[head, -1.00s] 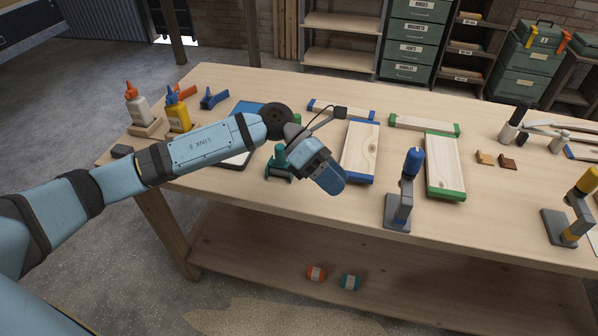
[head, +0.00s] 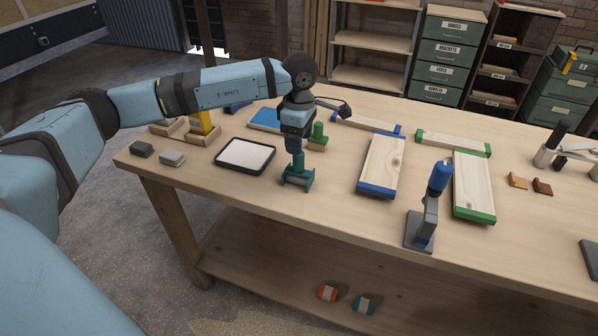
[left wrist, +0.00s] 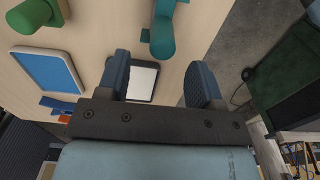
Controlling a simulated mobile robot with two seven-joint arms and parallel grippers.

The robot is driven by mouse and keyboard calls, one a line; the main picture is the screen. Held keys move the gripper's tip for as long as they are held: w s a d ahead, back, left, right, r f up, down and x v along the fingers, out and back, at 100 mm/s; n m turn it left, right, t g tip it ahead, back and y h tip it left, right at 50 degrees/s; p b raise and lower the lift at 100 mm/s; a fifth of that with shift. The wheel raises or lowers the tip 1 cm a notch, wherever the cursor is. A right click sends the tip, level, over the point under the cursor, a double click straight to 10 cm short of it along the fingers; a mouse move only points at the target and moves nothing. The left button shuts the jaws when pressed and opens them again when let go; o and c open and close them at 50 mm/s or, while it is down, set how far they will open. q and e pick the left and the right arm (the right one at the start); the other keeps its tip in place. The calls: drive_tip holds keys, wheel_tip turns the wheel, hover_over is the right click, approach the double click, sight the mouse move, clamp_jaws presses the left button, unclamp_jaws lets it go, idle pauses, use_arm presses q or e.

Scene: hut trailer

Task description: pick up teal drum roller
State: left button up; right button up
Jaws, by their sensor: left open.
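The teal drum roller (head: 297,177) stands upright on the workbench, its handle up and its wide base on the tabletop. It also shows in the left wrist view (left wrist: 163,38), at the top between the finger lines. My left gripper (head: 297,146) points down right above the handle, which it partly hides in the head view. In the left wrist view my left gripper (left wrist: 160,65) has its fingers wide apart with nothing held. I cannot tell whether the handle top is between the fingertips. My right gripper is not in view.
A green tool (head: 317,138) stands close behind the roller. A white-topped tray (head: 245,156) lies to the left. A blue-ended board (head: 383,165) and a blue-handled tool (head: 430,205) are to the right. Bare tabletop lies in front of the roller.

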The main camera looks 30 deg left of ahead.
sight(299, 160)
use_arm(q)
wheel_tip(299, 160, down, 6)
drive_tip(key=shift+s+f, duration=0.15)
drive_tip(key=shift+f, duration=0.1)
drive_tip(key=c, duration=1.1)
